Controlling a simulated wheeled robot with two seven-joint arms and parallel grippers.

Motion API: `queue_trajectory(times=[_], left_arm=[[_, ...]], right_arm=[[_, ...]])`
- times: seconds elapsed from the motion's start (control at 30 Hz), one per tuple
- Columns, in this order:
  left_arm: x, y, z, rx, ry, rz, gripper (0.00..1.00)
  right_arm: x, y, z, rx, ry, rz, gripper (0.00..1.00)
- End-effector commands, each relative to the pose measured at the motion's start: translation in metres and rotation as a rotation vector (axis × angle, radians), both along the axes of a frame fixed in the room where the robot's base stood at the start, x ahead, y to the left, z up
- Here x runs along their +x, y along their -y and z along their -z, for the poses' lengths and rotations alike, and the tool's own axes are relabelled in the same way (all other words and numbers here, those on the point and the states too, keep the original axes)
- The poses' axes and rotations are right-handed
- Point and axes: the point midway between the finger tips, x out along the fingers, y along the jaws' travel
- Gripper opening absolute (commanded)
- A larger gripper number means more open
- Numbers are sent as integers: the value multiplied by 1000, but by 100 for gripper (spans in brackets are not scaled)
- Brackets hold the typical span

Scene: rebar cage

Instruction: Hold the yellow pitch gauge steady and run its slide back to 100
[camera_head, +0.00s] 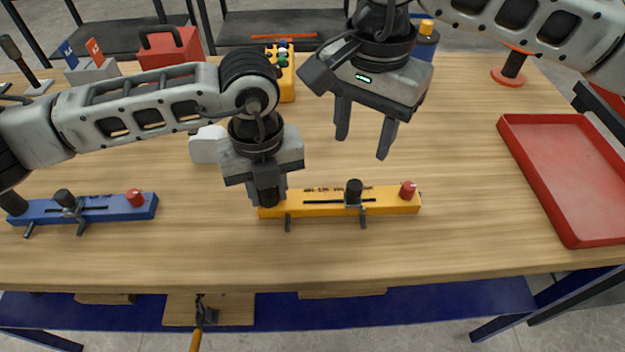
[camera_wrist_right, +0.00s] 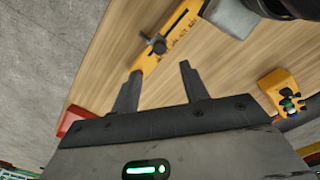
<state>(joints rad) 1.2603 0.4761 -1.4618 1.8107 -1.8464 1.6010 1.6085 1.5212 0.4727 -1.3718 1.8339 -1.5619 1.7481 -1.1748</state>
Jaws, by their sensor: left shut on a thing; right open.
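The yellow pitch gauge (camera_head: 320,207) lies on the wooden table in front of me, with a slot and dark printed marks along its top. Its slide with a black knob (camera_head: 353,192) stands right of the middle, and a red knob (camera_head: 407,190) is at its right end. My left gripper (camera_head: 268,195) is shut on the gauge's left end and hides it. My right gripper (camera_head: 364,135) is open and empty, above and behind the slide. In the right wrist view the gauge (camera_wrist_right: 178,37) and its slide (camera_wrist_right: 154,43) lie beyond my open right fingers (camera_wrist_right: 158,85). The scale numbers are too small to read.
A blue gauge (camera_head: 105,208) lies at the left. A red tray (camera_head: 565,180) is at the right edge. A red box (camera_head: 170,47), a yellow device (camera_head: 287,80) and a white object (camera_head: 207,145) stand further back. The table between the yellow gauge and the tray is clear.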

Motion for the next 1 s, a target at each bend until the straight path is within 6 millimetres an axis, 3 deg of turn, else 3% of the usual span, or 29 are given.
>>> queue_trajectory(times=[0.17,0.33,0.6,0.8,1.0], left_arm=[[0,0,0,-1,1,0,0],[0,0,-1,-1,1,0,0],[0,0,-1,-2,2,0,0],[0,0,-1,-2,2,0,0],[0,1,-1,-2,2,0,0]], right_arm=[[0,-3,6,110,-106,47,45],[7,4,16,354,-321,166,45],[25,56,44,753,-605,423,45],[31,93,60,920,-686,554,45],[30,99,68,965,-704,591,45]])
